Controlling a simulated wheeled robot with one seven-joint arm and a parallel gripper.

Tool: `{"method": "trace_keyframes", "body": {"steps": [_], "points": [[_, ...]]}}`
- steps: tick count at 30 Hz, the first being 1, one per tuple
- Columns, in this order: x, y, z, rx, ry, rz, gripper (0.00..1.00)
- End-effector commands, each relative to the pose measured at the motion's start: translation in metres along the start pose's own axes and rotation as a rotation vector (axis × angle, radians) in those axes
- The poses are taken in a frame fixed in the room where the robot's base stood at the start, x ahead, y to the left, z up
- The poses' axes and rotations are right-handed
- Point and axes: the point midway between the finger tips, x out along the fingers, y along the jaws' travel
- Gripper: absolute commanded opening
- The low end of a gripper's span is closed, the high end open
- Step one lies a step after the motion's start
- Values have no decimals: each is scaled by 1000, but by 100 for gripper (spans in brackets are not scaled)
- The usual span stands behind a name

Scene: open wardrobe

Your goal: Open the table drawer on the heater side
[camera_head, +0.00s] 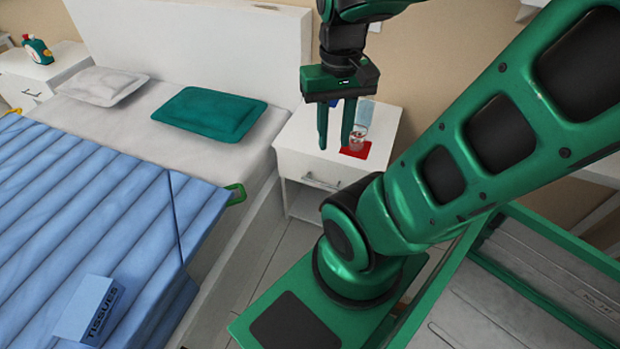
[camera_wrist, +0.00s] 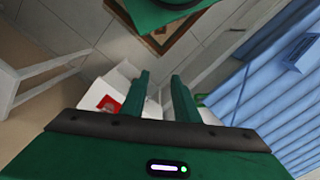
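A white bedside table (camera_head: 290,155) stands to the right of the bed. Its front has a drawer (camera_head: 312,172) with a metal bar handle (camera_head: 322,183), and the drawer looks closed. My gripper (camera_head: 334,142) hangs above this table in the head view, fingers pointing down with a gap between them, holding nothing. In the wrist view my gripper (camera_wrist: 160,77) also shows its two fingers apart, with part of the white table (camera_wrist: 122,76) behind them. Another white bedside table (camera_head: 55,72) with a handle stands at the far left. I cannot make out a heater.
A glass (camera_head: 357,135) and a red mat (camera_head: 362,150) are on the near table's top. The bed has a blue cover (camera_head: 110,200), a green pillow (camera_head: 208,112) and a tissue box (camera_head: 92,308). A strip of floor (camera_head: 240,255) lies between bed and my base.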

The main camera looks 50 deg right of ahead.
Motion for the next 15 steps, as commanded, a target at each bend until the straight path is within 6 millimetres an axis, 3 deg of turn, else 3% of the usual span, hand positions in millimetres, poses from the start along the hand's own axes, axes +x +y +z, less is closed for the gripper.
{"method": "trace_keyframes", "body": {"steps": [9, 15], "points": [[-4, 7, 6, -7, 14, -2, 28], [10, -1, -29, -84, 28, 41, 28]]}}
